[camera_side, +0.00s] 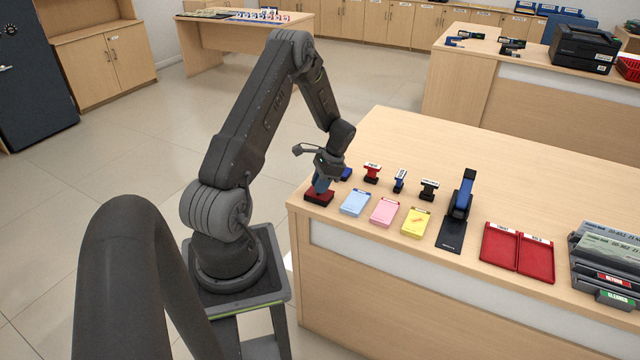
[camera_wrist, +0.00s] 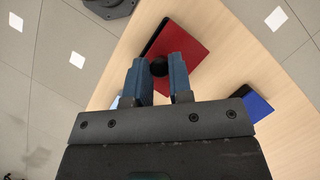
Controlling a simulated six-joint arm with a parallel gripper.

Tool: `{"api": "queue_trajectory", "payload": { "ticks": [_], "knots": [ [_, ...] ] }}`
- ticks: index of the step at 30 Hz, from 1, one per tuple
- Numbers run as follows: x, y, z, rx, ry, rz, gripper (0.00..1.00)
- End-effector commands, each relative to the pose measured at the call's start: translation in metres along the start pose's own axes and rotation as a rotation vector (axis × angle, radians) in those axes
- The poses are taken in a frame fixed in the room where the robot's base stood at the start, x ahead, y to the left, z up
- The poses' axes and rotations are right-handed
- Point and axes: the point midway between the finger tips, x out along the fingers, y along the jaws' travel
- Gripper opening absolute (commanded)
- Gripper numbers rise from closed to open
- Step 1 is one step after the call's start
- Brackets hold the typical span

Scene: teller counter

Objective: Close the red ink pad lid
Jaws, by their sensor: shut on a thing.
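The red ink pad (camera_side: 319,198) lies at the near left corner of the counter, and its red face (camera_wrist: 200,45) with a dark edge shows in the wrist view. A round black knob (camera_wrist: 160,66) sits at the red pad's edge, between my fingertips. My gripper (camera_side: 321,185), with blue fingers, reaches down over the pad and is shut on the knob; it also shows in the wrist view (camera_wrist: 160,76). The fingers hide part of the pad, and I cannot tell whether its lid lies fully flat.
A blue ink pad (camera_side: 345,174) is just behind my gripper. Red, blue and black stamps (camera_side: 400,181) stand to the right. Blue, pink and yellow note pads (camera_side: 384,212) lie in front of them.

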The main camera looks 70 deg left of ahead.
Motion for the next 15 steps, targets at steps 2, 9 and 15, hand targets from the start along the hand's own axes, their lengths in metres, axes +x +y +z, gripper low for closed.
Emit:
{"api": "queue_trajectory", "payload": {
  "ticks": [2,9,15],
  "knots": [
    [0.0003,0.0024,0.0021,0.000,0.000,0.000,0.00],
    [0.0026,0.0074,0.0066,-0.001,-0.003,0.002,0.00],
    [0.0030,0.0080,0.0070,0.000,-0.005,0.004,0.31]
  ]
}}
